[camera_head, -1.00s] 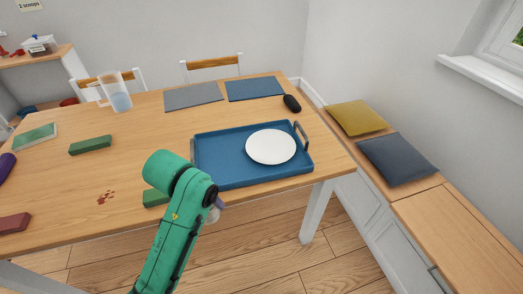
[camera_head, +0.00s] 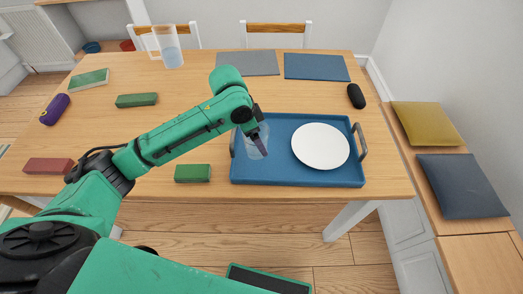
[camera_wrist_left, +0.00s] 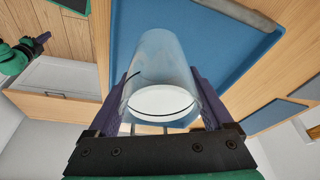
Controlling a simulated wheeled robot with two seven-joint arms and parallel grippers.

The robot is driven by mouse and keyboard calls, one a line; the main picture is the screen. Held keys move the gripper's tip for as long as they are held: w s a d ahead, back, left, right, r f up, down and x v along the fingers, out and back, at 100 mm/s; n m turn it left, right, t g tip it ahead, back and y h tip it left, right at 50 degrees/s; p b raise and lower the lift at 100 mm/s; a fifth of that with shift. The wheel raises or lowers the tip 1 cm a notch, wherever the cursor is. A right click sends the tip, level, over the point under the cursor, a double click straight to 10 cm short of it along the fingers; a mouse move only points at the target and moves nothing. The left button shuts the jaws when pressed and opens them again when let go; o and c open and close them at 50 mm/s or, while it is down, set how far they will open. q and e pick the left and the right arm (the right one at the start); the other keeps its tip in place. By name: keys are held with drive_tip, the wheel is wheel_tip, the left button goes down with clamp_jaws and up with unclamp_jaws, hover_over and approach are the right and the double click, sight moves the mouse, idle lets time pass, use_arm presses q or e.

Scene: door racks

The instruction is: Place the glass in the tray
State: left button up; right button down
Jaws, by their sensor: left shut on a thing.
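A clear glass (camera_head: 250,150) is held by my left gripper (camera_head: 259,143) over the left part of the blue tray (camera_head: 275,176). In the left wrist view the glass (camera_wrist_left: 160,70) sits between the two purple fingers, which are shut on its sides. The tray (camera_wrist_left: 225,40) lies behind it in that view. I cannot tell whether the glass touches the tray floor. A white plate (camera_head: 320,146) lies in the right part of the tray. My right gripper (camera_wrist_left: 40,42) shows small at the left of the left wrist view; its opening is unclear.
A glass pitcher (camera_head: 168,48) stands at the back left. Green blocks (camera_head: 192,173) (camera_head: 136,100), a red block (camera_head: 48,165) and a purple case (camera_head: 54,109) lie on the left. Placemats (camera_head: 316,67) and a black object (camera_head: 356,96) lie behind the tray.

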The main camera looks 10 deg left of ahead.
use_arm(q)
wheel_tip(320, 180, down, 6)
drive_tip(key=shift+f, duration=0.55)
use_arm(e)
drive_tip(key=shift+w+r, duration=0.1)
drive_tip(key=shift+w, duration=0.5)
use_arm(q)
drive_tip(key=o, duration=1.3)
use_arm(e)
drive_tip(key=shift+s, duration=0.15)
use_arm(q)
drive_tip(key=v, duration=1.2)
use_arm(e)
drive_tip(key=shift+a+r, duration=0.1)
